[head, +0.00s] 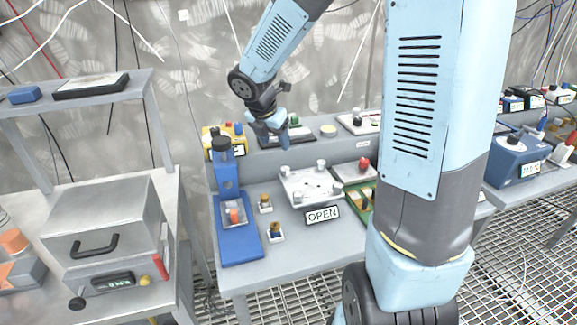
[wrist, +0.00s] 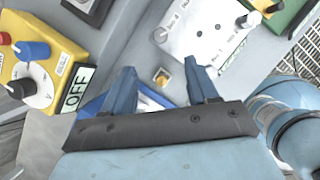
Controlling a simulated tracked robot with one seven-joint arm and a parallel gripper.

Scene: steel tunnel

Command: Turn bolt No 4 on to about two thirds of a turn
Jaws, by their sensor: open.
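A white plate (head: 311,187) with several pale bolts near its corners lies on the grey bench. One bolt (head: 297,197) stands at its front left, another (head: 285,171) at its back left. The numbers are too small to read, so I cannot tell which is No 4. The plate also shows at the top of the wrist view (wrist: 207,32), with a bolt (wrist: 160,35) at its near corner. My gripper (head: 270,127) is open and empty above the back left of the bench. In the wrist view its fingers (wrist: 160,68) point toward the bench, apart from the plate.
An OPEN sign (head: 322,215) stands before the plate. A yellow box with knobs (wrist: 38,55) and an OFF sign (wrist: 77,90) is near my gripper. A red-knobbed plate (head: 355,171) is at right.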

